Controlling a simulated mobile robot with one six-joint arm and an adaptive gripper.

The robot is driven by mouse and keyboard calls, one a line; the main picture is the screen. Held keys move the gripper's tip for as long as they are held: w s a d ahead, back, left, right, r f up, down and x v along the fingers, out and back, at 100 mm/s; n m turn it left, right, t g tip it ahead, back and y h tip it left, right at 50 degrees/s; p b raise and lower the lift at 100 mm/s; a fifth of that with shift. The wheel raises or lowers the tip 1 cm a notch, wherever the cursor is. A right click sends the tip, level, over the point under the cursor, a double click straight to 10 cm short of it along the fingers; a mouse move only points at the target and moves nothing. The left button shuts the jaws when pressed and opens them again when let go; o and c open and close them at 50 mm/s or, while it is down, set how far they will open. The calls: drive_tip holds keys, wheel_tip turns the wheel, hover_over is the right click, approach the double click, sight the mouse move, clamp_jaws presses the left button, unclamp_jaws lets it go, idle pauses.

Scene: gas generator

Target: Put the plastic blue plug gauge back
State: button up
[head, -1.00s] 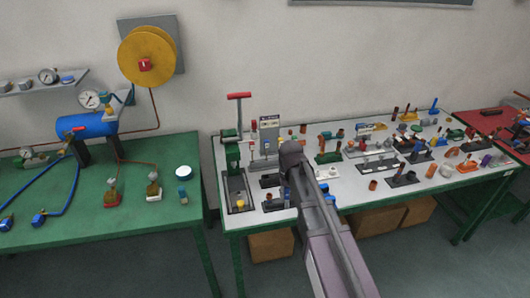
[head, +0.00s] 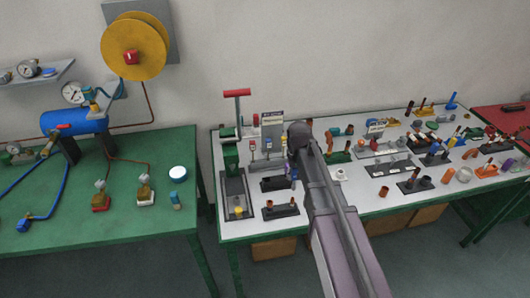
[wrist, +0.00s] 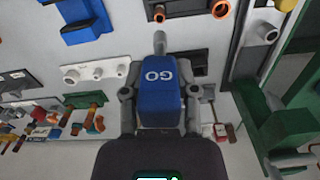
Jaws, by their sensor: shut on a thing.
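The blue plastic plug gauge (wrist: 160,95), marked GO, is between the two fingers of my gripper (wrist: 160,105) in the wrist view. Its grey pin (wrist: 160,42) points to the top of the picture. Beyond it is a dark base plate (wrist: 200,64), partly hidden by the gauge. I cannot tell how high the gauge is above it. In the head view a dark base plate (head: 272,185) lies left of my gripper (head: 294,172), where a little blue shows. My arm hides most of the gripper there.
A green press with a red handle (head: 237,93) stands left of my arm. A dark base with copper-coloured and grey parts (head: 281,210) lies near the front edge. A white base with tubes (wrist: 96,72) shows in the wrist view. The table's right side is crowded.

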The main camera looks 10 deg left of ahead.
drive_tip(key=shift+w+d, duration=0.1)
drive_tip(key=shift+w, duration=0.2)
idle(0.4)
